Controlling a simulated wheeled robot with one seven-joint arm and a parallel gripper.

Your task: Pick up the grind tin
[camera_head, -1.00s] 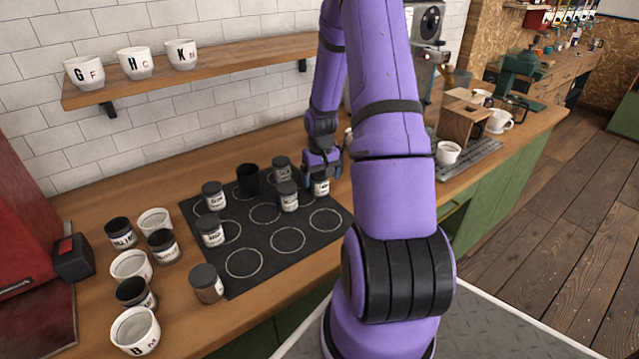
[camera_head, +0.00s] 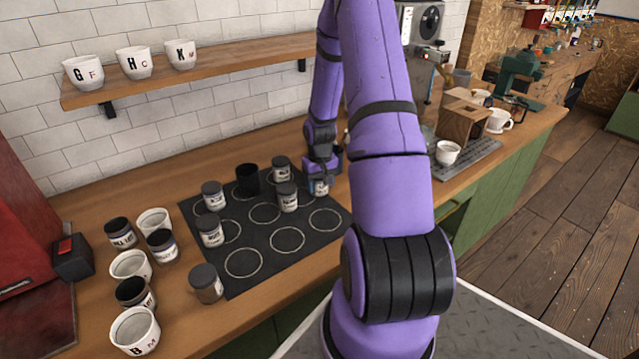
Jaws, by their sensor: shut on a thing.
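My gripper (camera_head: 320,180) is shut on a small labelled tin (camera_head: 321,189) at the right back of the black mat (camera_head: 265,236). The fingers hide the tin's upper part. Its label is too small to read, so I cannot confirm that it is the grind tin. The tin looks upright and at mat level; I cannot tell whether it touches the mat. Similar dark-lidded tins stand on the mat, one just left of my gripper (camera_head: 287,197), one behind it (camera_head: 281,168), and two farther left (camera_head: 213,196) (camera_head: 210,231).
A black cup (camera_head: 247,179) stands at the mat's back. A tin (camera_head: 206,283) stands at its front left edge. White cups (camera_head: 135,329) and more tins crowd the left counter. A shelf (camera_head: 210,71) holds cups above. Several mat rings in front are empty.

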